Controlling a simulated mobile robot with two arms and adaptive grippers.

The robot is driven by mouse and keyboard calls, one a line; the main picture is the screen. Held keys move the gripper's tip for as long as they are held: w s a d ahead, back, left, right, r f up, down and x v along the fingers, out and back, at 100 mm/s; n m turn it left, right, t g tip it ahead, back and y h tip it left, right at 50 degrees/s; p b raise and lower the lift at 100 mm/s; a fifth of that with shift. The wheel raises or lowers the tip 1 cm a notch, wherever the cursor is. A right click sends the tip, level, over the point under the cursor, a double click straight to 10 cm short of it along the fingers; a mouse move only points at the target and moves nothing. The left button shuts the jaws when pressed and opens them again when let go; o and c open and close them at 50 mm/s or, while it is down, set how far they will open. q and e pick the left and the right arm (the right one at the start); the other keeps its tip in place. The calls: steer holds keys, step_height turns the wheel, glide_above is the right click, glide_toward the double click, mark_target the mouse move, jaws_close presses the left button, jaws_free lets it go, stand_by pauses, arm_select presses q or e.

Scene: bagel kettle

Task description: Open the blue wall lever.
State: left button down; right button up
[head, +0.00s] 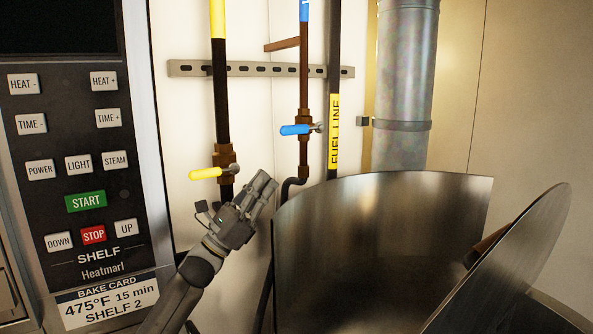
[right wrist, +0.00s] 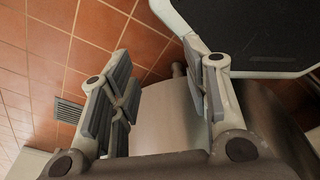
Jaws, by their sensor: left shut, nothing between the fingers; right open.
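The blue wall lever (head: 296,129) sits on a thin brown pipe on the wall. Its blue handle points left, across the pipe. My left gripper (head: 264,187) is shut and empty, below and left of the blue lever and apart from it. It is close to the lower right of the yellow lever (head: 205,173), which sits on a thicker dark pipe. My right gripper (right wrist: 160,105) shows only in the right wrist view, open, with nothing between its fingers.
A large steel kettle (head: 380,220) with a raised round lid (head: 505,265) stands at the lower right. A control panel (head: 85,140) fills the left. A fuel line pipe (head: 335,130) and a wide metal duct (head: 404,80) run right of the blue lever.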

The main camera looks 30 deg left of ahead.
steer(key=s+f, duration=0.2)
steer(key=s, duration=0.2)
arm_select(q)
steer(key=p, duration=0.4)
glide_toward(304, 129)
steer(key=w+d+r, duration=0.2)
steer(key=w, duration=0.2)
steer(key=shift+s+a, duration=0.15)
steer(key=shift+a, duration=0.1)
arm_select(e)
steer(key=r, duration=0.1)
steer(key=w+r, duration=0.1)
steer(key=r, duration=0.1)
steer(key=w+r, duration=0.1)
steer(key=r, duration=0.1)
steer(key=shift+d+r, duration=0.15)
steer(key=shift+d, duration=0.05)
arm_select(q)
steer(key=shift+h, duration=0.3)
arm_select(e)
steer(key=shift+a, duration=0.15)
steer(key=shift+r, duration=0.1)
